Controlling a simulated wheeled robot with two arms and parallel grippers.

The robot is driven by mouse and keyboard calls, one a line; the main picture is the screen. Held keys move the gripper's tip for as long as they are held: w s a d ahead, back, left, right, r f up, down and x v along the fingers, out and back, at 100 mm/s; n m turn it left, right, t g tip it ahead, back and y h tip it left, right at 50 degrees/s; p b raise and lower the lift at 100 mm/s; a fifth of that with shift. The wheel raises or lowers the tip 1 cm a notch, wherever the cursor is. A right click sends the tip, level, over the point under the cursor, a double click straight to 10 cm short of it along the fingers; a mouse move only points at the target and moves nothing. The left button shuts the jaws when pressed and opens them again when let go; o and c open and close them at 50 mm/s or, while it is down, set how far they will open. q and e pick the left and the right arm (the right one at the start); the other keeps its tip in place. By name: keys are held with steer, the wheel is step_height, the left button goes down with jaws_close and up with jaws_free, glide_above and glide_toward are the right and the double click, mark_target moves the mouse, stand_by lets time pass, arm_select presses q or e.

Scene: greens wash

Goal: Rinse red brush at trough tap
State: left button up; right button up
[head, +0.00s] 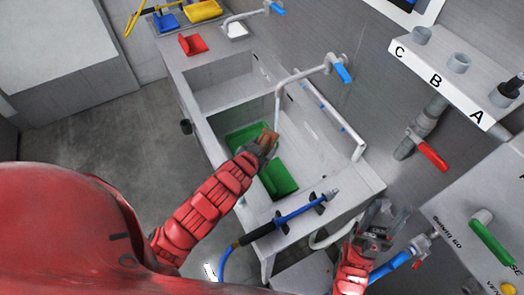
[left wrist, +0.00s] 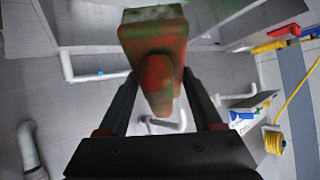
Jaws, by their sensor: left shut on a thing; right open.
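My left gripper (head: 262,148) is shut on the red brush (head: 268,135) over the trough (head: 213,132). In the left wrist view the brush (left wrist: 152,45) is dull red with green smears, held between the two dark fingers of the left gripper (left wrist: 158,80). The trough tap (head: 305,73) has a blue lever (head: 341,71), and its white spout drops close to the brush. I cannot tell whether the brush is exactly under the outlet. No water stream shows. My right gripper (head: 378,218) is open and empty, right of the trough.
A blue spray hose (head: 290,215) lies on the trough's front ledge. A red-handled valve (head: 430,152) is on the wall below the A B C shelf (head: 440,85). A red scoop-like item (head: 193,44) stands at the far end.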

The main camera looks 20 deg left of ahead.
arm_select(q)
steer(key=shift+w+a+f+b, duration=0.1)
steer(key=shift+w+f+b, duration=0.2)
steer(key=shift+w+b, duration=0.95)
steer(key=shift+w+a+f+b, duration=0.2)
steer(key=shift+w+b, duration=0.5)
steer(key=shift+b, duration=1.1)
steer(key=shift+w+d+f+b, duration=0.1)
steer(key=shift+w+f+b, duration=0.25)
steer(key=shift+w+b, duration=0.9)
steer(key=shift+b, duration=0.6)
steer(key=w+b, duration=0.3)
steer(key=w, duration=0.3)
steer(key=shift+a+f, duration=0.2)
steer(key=shift+f, duration=0.2)
steer(key=shift+d, duration=0.15)
steer(key=shift+w+d+b, duration=0.1)
steer(key=shift+d+b, duration=0.35)
steer(key=shift+a, duration=0.15)
